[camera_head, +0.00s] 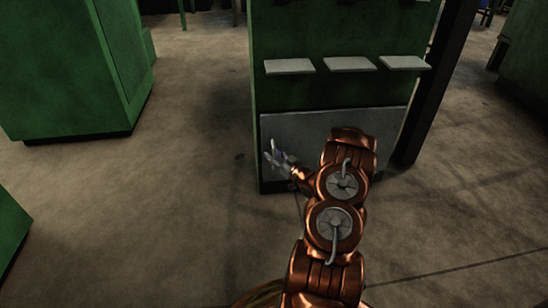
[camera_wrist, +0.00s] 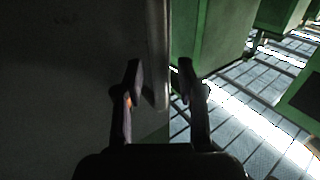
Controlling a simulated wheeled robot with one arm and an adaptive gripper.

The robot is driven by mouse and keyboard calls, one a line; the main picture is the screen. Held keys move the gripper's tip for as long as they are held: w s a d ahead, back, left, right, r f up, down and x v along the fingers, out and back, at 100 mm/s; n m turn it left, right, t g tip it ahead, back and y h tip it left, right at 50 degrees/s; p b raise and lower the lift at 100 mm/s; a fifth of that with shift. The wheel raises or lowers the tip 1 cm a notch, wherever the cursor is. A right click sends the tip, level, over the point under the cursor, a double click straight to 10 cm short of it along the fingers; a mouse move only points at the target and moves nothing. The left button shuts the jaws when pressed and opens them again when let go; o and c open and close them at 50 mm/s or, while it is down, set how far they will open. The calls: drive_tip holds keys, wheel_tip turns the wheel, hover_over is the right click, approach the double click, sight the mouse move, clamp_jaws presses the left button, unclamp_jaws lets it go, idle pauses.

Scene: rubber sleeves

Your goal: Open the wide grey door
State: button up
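The wide grey door (camera_head: 300,124) is a plain grey panel low on the front of a green cabinet (camera_head: 320,88). It looks flush with the front, and my arm hides its lower right part. My gripper (camera_head: 272,154) is at the door's left side. In the wrist view the dark grey door (camera_wrist: 60,70) fills the left. A pale upright strip (camera_wrist: 158,60), the door's edge or a handle, runs down between the spread fingers of my gripper (camera_wrist: 160,67). I see gaps beside the fingers and cannot tell any contact.
Several light grey ledges (camera_head: 349,64) stick out above the door. A dark post (camera_head: 432,95) stands right of the cabinet. Another green cabinet (camera_head: 65,75) stands at the left. The concrete floor (camera_head: 190,150) between the cabinets is clear.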

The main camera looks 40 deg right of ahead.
drive_tip(key=shift+w, duration=0.1)
clamp_jaws()
idle(0.3)
idle(0.4)
